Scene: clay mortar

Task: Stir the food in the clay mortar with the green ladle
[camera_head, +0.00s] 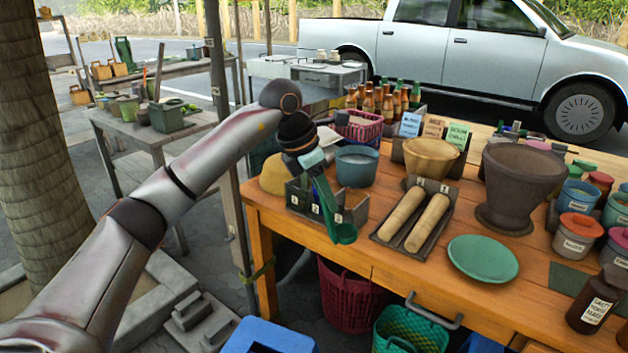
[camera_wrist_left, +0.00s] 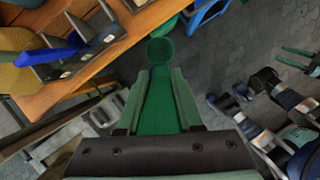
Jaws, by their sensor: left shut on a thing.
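My left gripper (camera_head: 316,168) is shut on the handle of the green ladle (camera_head: 343,233), above the table's left end. The ladle hangs bowl-down in front of the numbered holder (camera_head: 300,199); its bowl looks clear of the holder. In the left wrist view the ladle (camera_wrist_left: 160,52) runs out between both fingers (camera_wrist_left: 158,105), its round bowl near the table edge. The large dark brown clay mortar (camera_head: 518,190) stands upright at the table's right, well away from the ladle. The food inside it is not visible. My right gripper is not in view.
Between ladle and mortar lie a tray with two rolling-pin-like rods (camera_head: 428,222), a green plate (camera_head: 483,258), a tan bowl (camera_head: 432,158) and a blue-grey pot (camera_head: 357,166). Lidded jars (camera_head: 578,237) crowd the right. Bottles (camera_head: 388,101) stand behind. Baskets (camera_head: 350,296) sit below.

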